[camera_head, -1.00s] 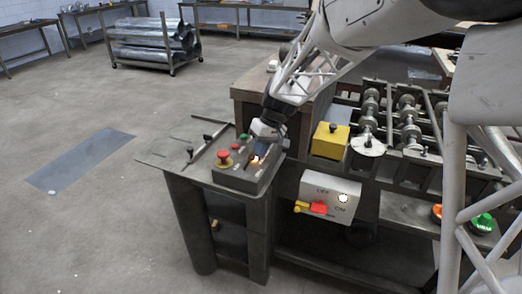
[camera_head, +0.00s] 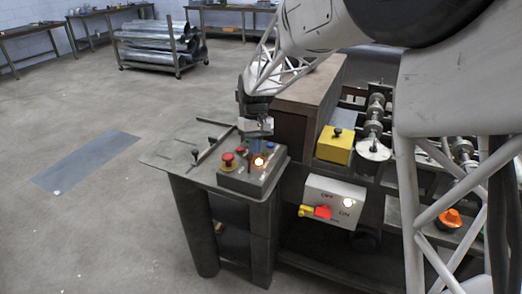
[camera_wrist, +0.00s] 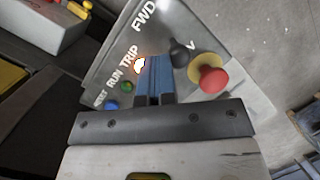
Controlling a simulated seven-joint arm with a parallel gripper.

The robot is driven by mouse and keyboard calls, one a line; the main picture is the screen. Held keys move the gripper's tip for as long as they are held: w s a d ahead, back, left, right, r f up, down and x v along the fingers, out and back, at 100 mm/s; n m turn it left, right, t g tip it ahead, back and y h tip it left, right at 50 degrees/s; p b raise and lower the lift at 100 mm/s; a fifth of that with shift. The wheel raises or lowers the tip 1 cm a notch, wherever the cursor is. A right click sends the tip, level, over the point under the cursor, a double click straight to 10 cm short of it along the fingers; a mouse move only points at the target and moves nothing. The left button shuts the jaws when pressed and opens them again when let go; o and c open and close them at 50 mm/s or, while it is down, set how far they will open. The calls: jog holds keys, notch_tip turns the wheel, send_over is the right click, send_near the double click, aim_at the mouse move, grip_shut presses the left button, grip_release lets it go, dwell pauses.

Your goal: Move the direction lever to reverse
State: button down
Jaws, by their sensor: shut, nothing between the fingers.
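The control box (camera_head: 252,178) sits on the bench top. In the wrist view its panel (camera_wrist: 170,22) reads FWD, TRIP and RUN, with a "V" showing beyond the black knob. That black knob (camera_wrist: 180,53), which looks like the direction lever, stands between FWD and the "V". My gripper (camera_wrist: 155,70) has blue fingers shut together with nothing between them. They are over the panel, to the lower left of the black knob in the wrist view, and appear apart from it. In the head view my gripper (camera_head: 257,136) is above the box's back edge, and I cannot make out the lever there.
A red mushroom button (camera_wrist: 212,80) on a yellow base is beside the knob. A lit orange lamp (camera_wrist: 139,65), a green button (camera_wrist: 127,87) and a blue button (camera_wrist: 112,105) are close by. A yellow box (camera_head: 335,146) and an OFF/ON switch box (camera_head: 335,198) stand to the right.

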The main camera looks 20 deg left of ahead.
jog(key=a+h, duration=0.2)
jog(key=h, duration=0.1)
jog(key=shift+a, duration=0.25)
jog(key=shift+r, duration=0.2)
jog(key=shift+r, duration=0.55)
jog(key=shift+w+d+r, duration=0.1)
jog(key=w+d+v, duration=0.1)
jog(key=w+v, duration=0.1)
jog(key=v, duration=0.9)
jog(key=shift+w, duration=0.2)
